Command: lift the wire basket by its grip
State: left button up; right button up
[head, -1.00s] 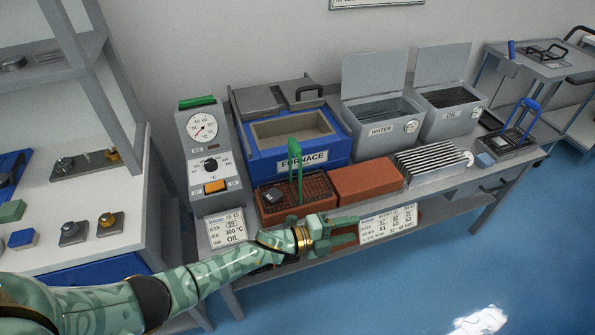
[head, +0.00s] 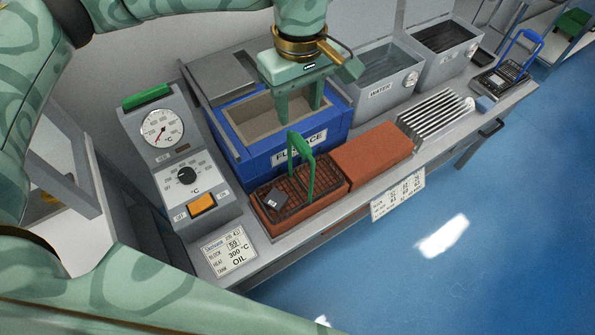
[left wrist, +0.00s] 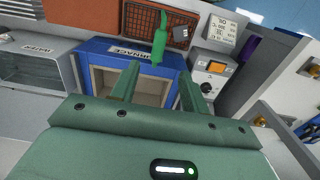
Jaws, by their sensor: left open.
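The wire basket (head: 322,203) sits on a reddish brick slab at the front of the bench, with a small dark block (head: 277,201) in it. Its green grip (head: 308,175) stands upright above it. My left gripper (head: 299,114) is open and empty, pointing down over the furnace opening, behind the grip and apart from it. In the left wrist view the left gripper (left wrist: 163,72) shows two spread fingers, with the green grip (left wrist: 160,38) beyond them and the basket (left wrist: 142,22) behind. My right gripper is not in view.
The blue furnace (head: 262,150) stands open behind the basket. A dial unit (head: 180,165) is at left.

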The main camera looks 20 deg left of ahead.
aim_at(299, 141)
pick_arm(q)
notch_tip(299, 141, down, 9)
jog(key=shift+b, duration=1.05)
notch_tip(299, 141, down, 5)
jog(key=shift+w+d+f+b, duration=0.1)
jog(key=shift+d+f+b, duration=0.1)
jog(key=shift+b, duration=0.9)
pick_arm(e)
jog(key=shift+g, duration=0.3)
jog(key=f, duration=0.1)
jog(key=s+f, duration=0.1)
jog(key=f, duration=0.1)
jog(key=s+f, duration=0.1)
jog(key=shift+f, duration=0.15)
pick_arm(q)
jog(key=c, duration=0.9)
grip_shut()
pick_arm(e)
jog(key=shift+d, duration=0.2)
